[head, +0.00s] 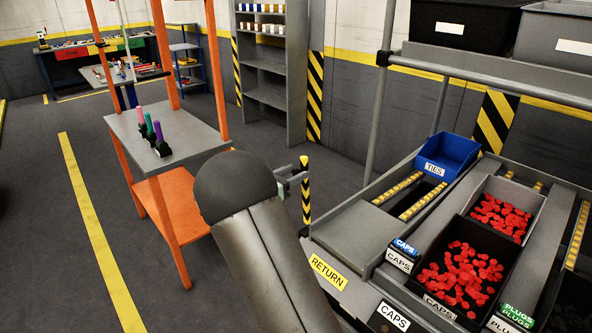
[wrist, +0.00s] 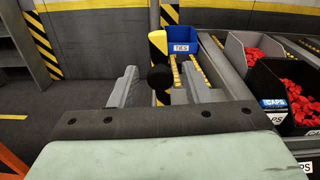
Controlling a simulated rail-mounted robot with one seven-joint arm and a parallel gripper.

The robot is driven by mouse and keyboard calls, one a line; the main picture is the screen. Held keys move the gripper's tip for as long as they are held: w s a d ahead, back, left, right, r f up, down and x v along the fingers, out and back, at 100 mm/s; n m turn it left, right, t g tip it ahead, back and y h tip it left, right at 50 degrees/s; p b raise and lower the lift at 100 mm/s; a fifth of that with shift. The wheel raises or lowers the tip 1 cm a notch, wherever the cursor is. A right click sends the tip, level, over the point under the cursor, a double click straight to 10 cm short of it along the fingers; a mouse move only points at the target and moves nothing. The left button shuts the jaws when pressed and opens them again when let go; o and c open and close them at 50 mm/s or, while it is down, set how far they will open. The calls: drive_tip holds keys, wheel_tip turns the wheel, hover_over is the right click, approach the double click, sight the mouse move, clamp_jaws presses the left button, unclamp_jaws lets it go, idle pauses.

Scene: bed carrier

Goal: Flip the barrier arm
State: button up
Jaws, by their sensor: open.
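The yellow-and-black striped barrier arm (head: 306,206) stands upright at the left end of the conveyor station in the head view. In the wrist view its striped top (wrist: 157,46) shows straight ahead, with a dark round end or knob (wrist: 160,78) in front of it. My gripper (head: 291,180) is right beside the bar, partly hidden by my own arm. In the wrist view my gripper (wrist: 159,88) is open, with one finger on each side of the dark knob. I see no clear contact; the bar's lower part is hidden there.
A blue TIES bin (head: 447,158) and bins of red caps (head: 462,275) sit on the station to the right. An orange-framed cart (head: 165,155) with several coloured-top items stands left. Grey shelving (head: 272,70) is behind. The floor between cart and station is clear.

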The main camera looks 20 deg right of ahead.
drive_tip(key=shift+w+d, duration=0.2)
drive_tip(key=shift+d, duration=0.45)
clamp_jaws()
drive_tip(key=shift+s, duration=0.15)
